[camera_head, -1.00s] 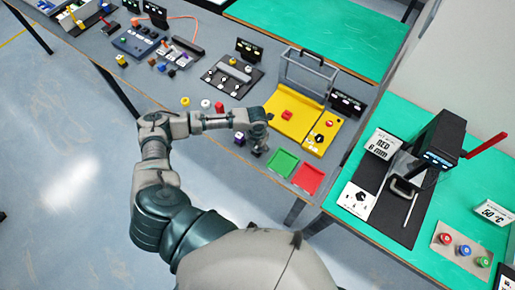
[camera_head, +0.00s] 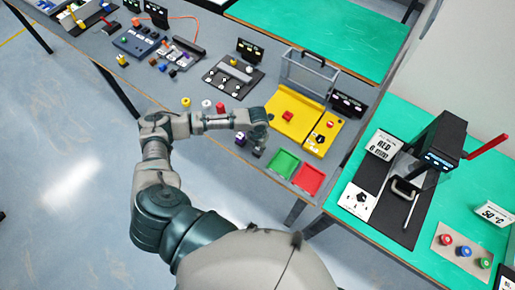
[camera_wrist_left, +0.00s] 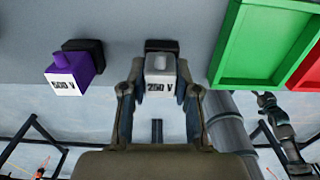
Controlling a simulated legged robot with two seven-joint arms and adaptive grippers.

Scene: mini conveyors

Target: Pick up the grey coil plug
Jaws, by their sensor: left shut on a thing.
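The grey coil plug (camera_wrist_left: 160,66), labelled "250 V", sits near the table's front edge in the left wrist view. My left gripper (camera_wrist_left: 160,92) is shut on it, one finger on each side. A dark block or shadow shows just behind the plug. In the head view my left gripper (camera_head: 258,150) points down at the table's front edge, and the plug is mostly hidden there. A purple plug (camera_wrist_left: 75,78), labelled "500 V", stands apart to the left. My right gripper is not in view.
A green tray (camera_head: 282,164) and a red tray (camera_head: 308,178) lie right of the gripper. A yellow station (camera_head: 294,118) stands behind. Yellow (camera_head: 186,102), white (camera_head: 206,103) and red (camera_head: 220,107) pieces sit to the left. The table's front edge is close.

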